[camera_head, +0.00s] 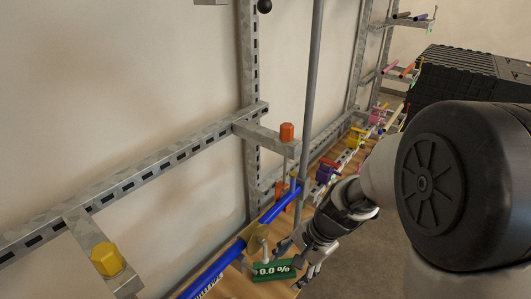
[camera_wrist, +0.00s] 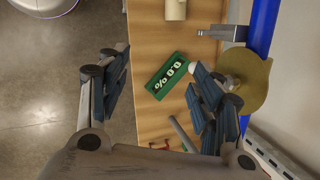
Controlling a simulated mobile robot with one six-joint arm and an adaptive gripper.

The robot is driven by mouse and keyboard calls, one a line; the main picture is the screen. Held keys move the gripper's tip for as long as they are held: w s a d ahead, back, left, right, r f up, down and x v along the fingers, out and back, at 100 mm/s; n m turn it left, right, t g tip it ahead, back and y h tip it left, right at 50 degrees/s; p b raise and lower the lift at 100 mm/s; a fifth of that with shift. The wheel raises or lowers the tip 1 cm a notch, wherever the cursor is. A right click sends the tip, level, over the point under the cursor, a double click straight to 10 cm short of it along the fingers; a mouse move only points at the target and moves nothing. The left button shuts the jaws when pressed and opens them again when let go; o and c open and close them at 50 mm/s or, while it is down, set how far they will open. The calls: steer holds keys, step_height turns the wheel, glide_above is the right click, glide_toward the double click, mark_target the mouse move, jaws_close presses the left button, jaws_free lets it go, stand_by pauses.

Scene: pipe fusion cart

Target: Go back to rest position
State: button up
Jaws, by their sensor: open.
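My gripper (camera_head: 305,254) is at the lower middle of the head view, at the end of my arm, over the edge of a wooden bench. In the wrist view my gripper (camera_wrist: 160,95) has its two fingers spread wide apart with nothing held between them. A green display block (camera_wrist: 166,76) reading "0.0 %" lies on the bench, seen between the fingers. It also shows in the head view (camera_head: 272,270), just left of my gripper. A brass-coloured disc (camera_wrist: 246,84) sits around a blue pipe (camera_wrist: 262,28), close beside the right finger.
The wooden bench (camera_wrist: 148,30) runs along a wall with slotted metal rails (camera_head: 140,174) and a grey upright pole (camera_head: 311,90). An orange knob (camera_head: 287,131) and a yellow knob (camera_head: 108,259) stick out on brackets. Black crates (camera_head: 470,75) stand at the back right. Open floor (camera_wrist: 50,80) lies beside the bench.

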steer(key=s+d+r+n+t+h, duration=0.1)
steer(key=s+d+r+n, duration=0.1)
steer(key=s+r, duration=0.3)
steer(key=s+d+r+n+t+h+b, duration=0.1)
steer(key=s+d+r+n, duration=0.2)
steer(key=s, duration=0.4)
steer(key=s+d+r+n+t+h, duration=0.1)
steer(key=s+d+r+n+h, duration=0.1)
steer(key=s+r+n, duration=0.3)
step_height(320, 180, up, 3)
steer(key=shift+s+d+f+t, duration=0.15)
steer(key=shift+s+d+t, duration=0.2)
steer(key=shift+s+t, duration=0.1)
